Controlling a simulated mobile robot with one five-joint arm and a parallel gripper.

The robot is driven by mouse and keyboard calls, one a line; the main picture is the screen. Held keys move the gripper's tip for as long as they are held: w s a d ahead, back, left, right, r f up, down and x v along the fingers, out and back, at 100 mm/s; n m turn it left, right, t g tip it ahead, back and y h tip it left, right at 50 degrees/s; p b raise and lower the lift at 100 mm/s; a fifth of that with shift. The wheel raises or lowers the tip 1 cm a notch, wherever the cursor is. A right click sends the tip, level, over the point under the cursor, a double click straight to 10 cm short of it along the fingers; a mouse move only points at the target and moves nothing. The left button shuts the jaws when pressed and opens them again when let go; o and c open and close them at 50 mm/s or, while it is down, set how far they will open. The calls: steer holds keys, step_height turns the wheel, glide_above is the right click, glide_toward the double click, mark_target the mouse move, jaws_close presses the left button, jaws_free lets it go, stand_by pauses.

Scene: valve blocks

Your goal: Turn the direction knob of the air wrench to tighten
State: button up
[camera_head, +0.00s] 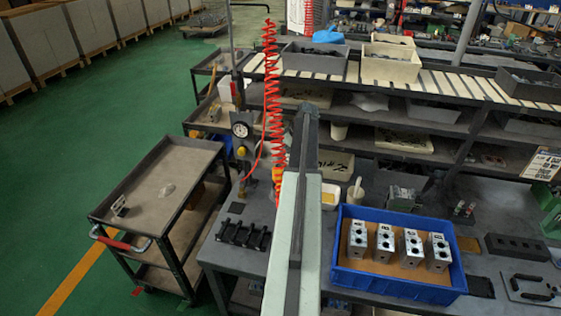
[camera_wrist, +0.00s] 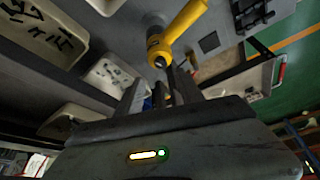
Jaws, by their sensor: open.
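The yellow air wrench (camera_wrist: 182,28) shows at the top of the wrist view, slanting from upper right down toward the centre, its round end facing me. The direction knob cannot be told apart for certain. My gripper (camera_wrist: 160,88) is open, its fingers just below the wrench end in the wrist view. Nothing is seen held, and I cannot tell whether a finger touches the wrench. In the head view my arm hides my gripper.
A red coiled hose (camera_head: 272,85) hangs beside my arm. A pressure gauge (camera_head: 240,129) stands to its left. A blue tray (camera_head: 395,288) with several metal valve blocks sits on the bench at right. A grey cart (camera_head: 150,190) stands at left, with open green floor beyond.

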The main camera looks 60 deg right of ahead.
mark_target(278, 165)
steer(key=b+x, duration=0.7)
steer(key=x, duration=0.1)
steer(key=shift+r, duration=0.1)
jaws_close()
